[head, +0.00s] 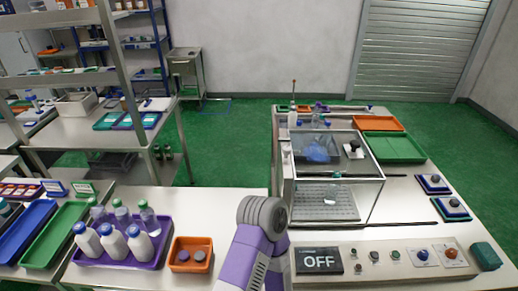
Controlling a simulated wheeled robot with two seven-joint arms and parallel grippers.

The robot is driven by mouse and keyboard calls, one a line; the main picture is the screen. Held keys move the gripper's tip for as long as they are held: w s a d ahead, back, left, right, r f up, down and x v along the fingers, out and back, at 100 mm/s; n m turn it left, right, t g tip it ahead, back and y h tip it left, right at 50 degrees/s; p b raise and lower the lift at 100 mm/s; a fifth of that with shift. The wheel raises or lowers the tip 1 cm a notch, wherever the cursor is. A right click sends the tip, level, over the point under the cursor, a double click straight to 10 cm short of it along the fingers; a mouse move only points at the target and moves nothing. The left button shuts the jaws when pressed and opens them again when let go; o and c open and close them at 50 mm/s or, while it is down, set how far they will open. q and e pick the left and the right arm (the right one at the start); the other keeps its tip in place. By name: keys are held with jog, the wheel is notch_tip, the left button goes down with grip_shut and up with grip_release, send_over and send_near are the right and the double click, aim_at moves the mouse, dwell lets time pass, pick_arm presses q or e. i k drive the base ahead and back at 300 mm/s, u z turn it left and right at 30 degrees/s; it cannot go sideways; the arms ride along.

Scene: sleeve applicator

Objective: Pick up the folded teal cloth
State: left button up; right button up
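The folded teal cloth (486,256) is a small dark teal block shape at the far right front of the table, just right of the control panel. It lies apart from any part of my arms. One of my purple arm links with a grey ribbed joint rises from the bottom middle, well left of the cloth. No fingertips of either gripper show, so what they hold cannot be seen.
A control panel (385,265) with an OFF display (319,261) and knobs stands left of the cloth. Behind it is a clear-walled box (335,200). Two blue button boxes (452,208) sit at the right edge. An orange tray (172,265) and a purple bottle tray (103,262) are at left.

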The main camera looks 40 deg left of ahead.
aim_at(489, 259)
jog(key=u, duration=1.7)
jog(key=k, duration=0.75)
jog(key=z, duration=1)
jog(key=i, duration=0.95)
jog(key=z, duration=0.3)
jog(key=k, duration=1.45)
jog(key=u, duration=0.2)
jog(key=i, duration=1)
jog(key=z, duration=0.55)
jog(key=i, duration=0.5)
jog(key=z, duration=0.6)
